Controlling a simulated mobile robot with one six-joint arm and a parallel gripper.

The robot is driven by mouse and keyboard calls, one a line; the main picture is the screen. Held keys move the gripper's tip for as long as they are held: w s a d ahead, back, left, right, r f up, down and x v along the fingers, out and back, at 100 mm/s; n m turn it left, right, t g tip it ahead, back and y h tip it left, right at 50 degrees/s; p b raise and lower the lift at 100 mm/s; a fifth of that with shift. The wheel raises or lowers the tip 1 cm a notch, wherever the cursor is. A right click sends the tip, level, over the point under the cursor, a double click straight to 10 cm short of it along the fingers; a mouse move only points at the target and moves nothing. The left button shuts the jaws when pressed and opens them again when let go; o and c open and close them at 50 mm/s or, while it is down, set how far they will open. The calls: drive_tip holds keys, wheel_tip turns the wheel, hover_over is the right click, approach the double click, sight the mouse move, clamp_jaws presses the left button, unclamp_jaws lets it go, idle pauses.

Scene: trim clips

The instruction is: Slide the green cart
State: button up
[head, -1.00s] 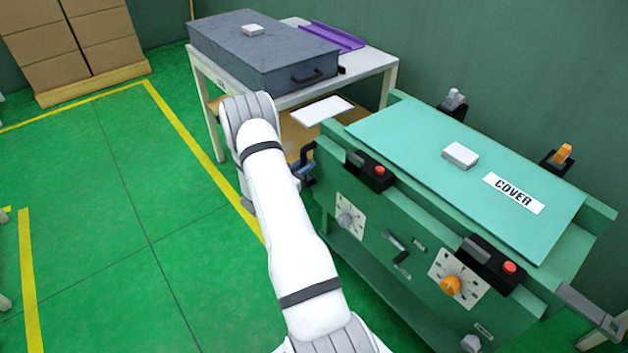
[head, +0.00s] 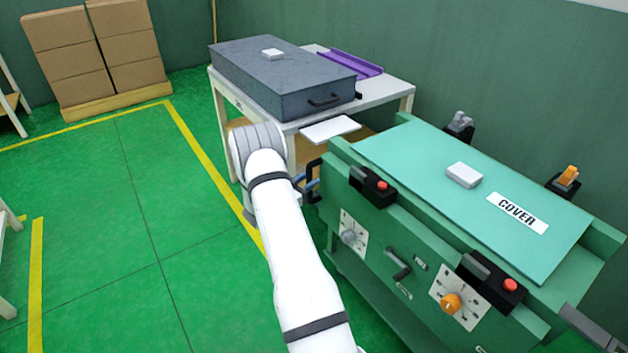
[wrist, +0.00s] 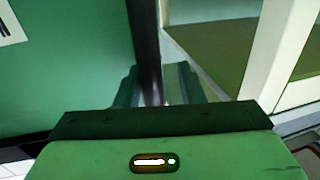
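The green cart (head: 398,226) stands at the right in the head view, with a flat cover labelled COVER on top. A black handle (head: 313,178) sticks out of its left end. My gripper (head: 309,186) is at this handle, partly hidden behind my white arm. In the wrist view the fingers of my gripper (wrist: 153,88) stand on both sides of the dark upright handle bar (wrist: 146,40) and look shut on it. The cart's green end panel fills the left of that view.
A white table (head: 388,102) with a grey case (head: 290,80) and a purple tray (head: 350,63) stands behind the cart's left end. A white plate (head: 330,129) juts out near it. Boxes (head: 97,52) stand at the back left. The floor (head: 120,200) at the left is clear.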

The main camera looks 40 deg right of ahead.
drive_tip(key=shift+o, duration=0.2)
drive_tip(key=shift+s+d, duration=0.1)
drive_tip(key=shift+s, duration=0.05)
drive_tip(key=s+a, duration=0.1)
drive_tip(key=a, duration=0.6)
drive_tip(key=shift+a+p, duration=0.4)
drive_tip(key=shift+p, duration=0.05)
